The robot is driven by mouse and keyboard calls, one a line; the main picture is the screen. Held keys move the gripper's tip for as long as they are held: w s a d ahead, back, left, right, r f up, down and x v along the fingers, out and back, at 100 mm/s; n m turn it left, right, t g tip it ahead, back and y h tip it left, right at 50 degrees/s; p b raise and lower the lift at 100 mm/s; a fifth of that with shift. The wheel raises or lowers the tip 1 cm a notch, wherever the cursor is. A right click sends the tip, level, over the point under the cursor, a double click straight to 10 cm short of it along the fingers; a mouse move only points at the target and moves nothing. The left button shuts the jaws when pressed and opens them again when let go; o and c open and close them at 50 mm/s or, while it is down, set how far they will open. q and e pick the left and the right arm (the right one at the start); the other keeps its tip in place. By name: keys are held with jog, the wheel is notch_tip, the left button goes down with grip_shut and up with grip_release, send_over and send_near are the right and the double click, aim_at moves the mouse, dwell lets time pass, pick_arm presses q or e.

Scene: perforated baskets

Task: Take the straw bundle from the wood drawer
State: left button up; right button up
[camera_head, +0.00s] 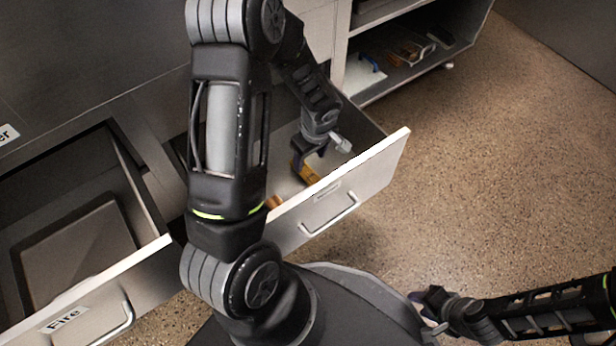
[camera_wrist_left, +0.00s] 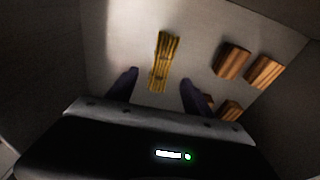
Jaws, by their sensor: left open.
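The straw bundle (camera_wrist_left: 165,50) is a narrow yellow bundle on the pale drawer floor in the left wrist view. It lies ahead of and between the parted fingertips of my open left gripper (camera_wrist_left: 160,78). In the head view my left gripper (camera_head: 312,158) points down inside the open drawer (camera_head: 375,178), and a yellow-gold piece (camera_head: 303,172), apparently the bundle, shows just below it. No grip on the bundle shows. My right gripper (camera_head: 430,312) is at the lower right, away from the drawers, with its jaws unclear.
Several brown wood blocks (camera_wrist_left: 232,60) lie right of the bundle in the wrist view. Another open drawer labelled Fire (camera_head: 65,318) stands at left in the head view, holding a dark flat panel. A low shelf (camera_head: 400,75) with items stands behind. Speckled floor is clear at right.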

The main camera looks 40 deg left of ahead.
aim_at(307, 170)
pick_arm(q)
jog(key=shift+r, duration=0.1)
jog(key=shift+a+f+b, duration=0.2)
jog(key=shift+f+b, duration=0.35)
jog(key=shift+f, duration=0.75)
jog(key=shift+f, duration=0.15)
jog(key=f+b, duration=0.1)
jog(key=f, duration=0.2)
jog(key=f+b, duration=0.1)
jog(key=shift+a+f+b, duration=0.15)
jog(key=shift+a+b, duration=0.15)
jog(key=shift+a, duration=0.05)
jog(key=shift+f, duration=0.35)
jog(key=shift+c, duration=0.2)
grip_shut()
